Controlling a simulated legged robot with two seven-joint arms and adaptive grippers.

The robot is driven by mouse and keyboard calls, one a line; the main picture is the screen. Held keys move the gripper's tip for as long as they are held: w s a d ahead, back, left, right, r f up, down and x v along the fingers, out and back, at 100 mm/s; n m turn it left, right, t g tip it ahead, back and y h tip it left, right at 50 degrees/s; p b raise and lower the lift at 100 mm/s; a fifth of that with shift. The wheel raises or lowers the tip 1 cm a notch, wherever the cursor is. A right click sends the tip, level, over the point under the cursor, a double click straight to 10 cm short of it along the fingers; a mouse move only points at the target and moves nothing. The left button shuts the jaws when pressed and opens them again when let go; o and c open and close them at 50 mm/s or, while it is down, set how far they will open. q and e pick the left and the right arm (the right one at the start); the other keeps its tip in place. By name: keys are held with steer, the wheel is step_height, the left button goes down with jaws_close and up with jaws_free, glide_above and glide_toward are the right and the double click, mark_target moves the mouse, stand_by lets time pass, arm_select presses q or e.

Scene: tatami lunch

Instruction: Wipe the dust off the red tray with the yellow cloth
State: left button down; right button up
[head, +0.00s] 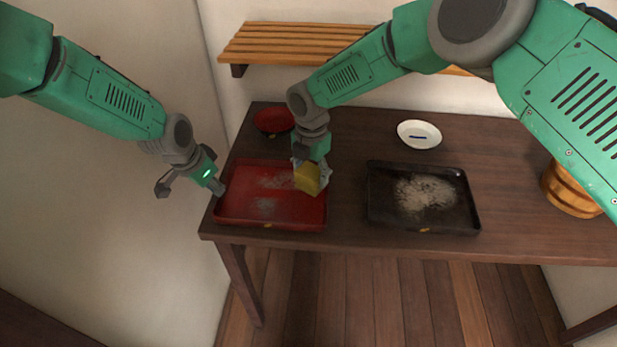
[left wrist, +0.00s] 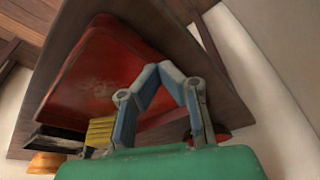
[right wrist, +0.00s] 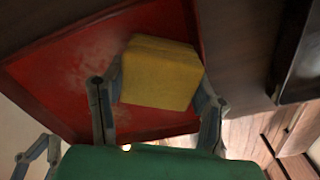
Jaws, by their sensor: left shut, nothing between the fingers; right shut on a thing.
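The red tray (head: 235,212) lies at the left of the table, with pale dust patches in its middle and front; it also fills much of the right wrist view (right wrist: 40,75) and left wrist view (left wrist: 105,55). My right gripper (head: 311,172) is shut on the yellow cloth (head: 308,180), a block-like piece at the tray's right side. The cloth shows between the fingers in the right wrist view (right wrist: 160,75). I cannot tell whether it touches the tray. My left gripper (head: 219,188) is shut and empty at the tray's left edge.
A black tray (head: 373,210) with a pale heap of dust lies to the right. A red bowl (head: 273,121) and a white dish (head: 419,134) stand behind. A wooden bucket (head: 570,190) is at the far right. A slatted shelf (head: 280,45) hangs on the wall.

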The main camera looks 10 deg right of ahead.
mark_target(269, 183)
steer(key=shift+w+a+f, duration=0.1)
steer(key=shift+w+a, duration=0.4)
steer(key=shift+a, duration=1.25)
steer(key=shift+w+a+r, duration=0.1)
steer(key=shift+w+a, duration=0.4)
steer(key=shift+a, duration=1.2)
steer(key=shift+w+a+f, duration=0.1)
steer(key=shift+w+a, duration=0.4)
steer(key=shift+a, duration=1.25)
step_height(269, 183, up, 6)
arm_select(q)
steer(key=shift+r, duration=0.1)
